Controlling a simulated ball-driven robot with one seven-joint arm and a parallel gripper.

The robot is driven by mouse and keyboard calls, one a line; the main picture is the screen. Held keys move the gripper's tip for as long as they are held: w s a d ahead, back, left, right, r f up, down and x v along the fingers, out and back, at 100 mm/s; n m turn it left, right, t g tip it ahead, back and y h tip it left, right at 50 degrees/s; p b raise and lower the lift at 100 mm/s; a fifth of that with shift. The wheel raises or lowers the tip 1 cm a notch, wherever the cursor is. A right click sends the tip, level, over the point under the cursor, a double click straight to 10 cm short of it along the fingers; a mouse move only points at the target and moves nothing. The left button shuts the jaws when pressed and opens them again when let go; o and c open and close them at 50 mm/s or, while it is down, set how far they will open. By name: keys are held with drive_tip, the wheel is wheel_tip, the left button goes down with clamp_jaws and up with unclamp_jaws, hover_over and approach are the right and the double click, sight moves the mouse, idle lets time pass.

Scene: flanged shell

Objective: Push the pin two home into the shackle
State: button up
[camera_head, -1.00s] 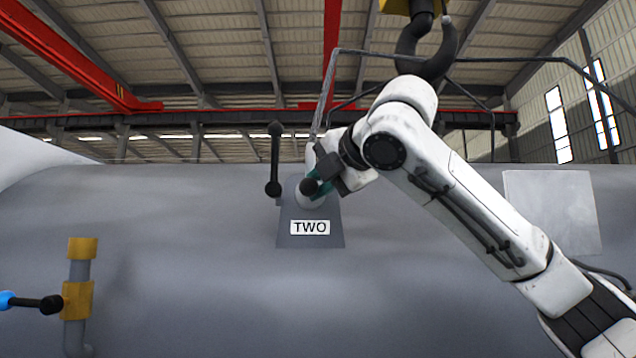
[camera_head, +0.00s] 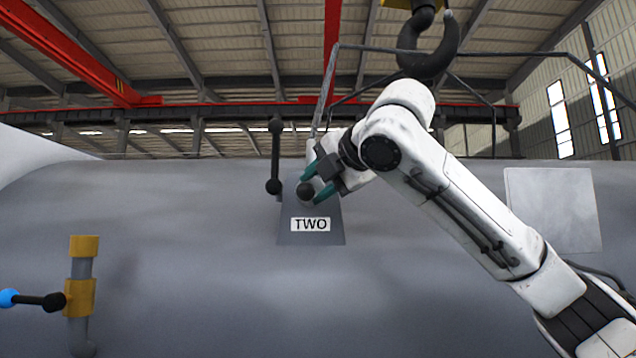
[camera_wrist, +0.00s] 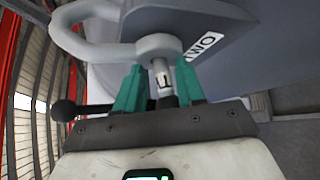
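The grey lug plate labelled TWO (camera_head: 311,238) stands on the big grey shell in the head view. In the wrist view the light grey shackle (camera_wrist: 90,48) has its eye against the plate (camera_wrist: 215,18). The pin (camera_wrist: 163,76), pale with a dark mark, enters this eye, and part of its shank shows outside. The pin's far end is hidden.
A black ball-ended lever (camera_head: 275,157) stands just left of the plate. A dark crane hook (camera_head: 428,50) hangs above my arm. A yellow-banded pipe with a handle (camera_head: 80,295) is at lower left. A pale panel (camera_head: 553,210) is at right.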

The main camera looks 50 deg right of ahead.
drive_tip(key=shift+d+r, duration=0.1)
drive_tip(key=b+v, duration=0.2)
drive_tip(key=v, duration=0.8)
drive_tip(key=shift+s+a+b, duration=0.25)
drive_tip(key=shift+s+b, duration=0.05)
drive_tip(key=shift+s, duration=0.1)
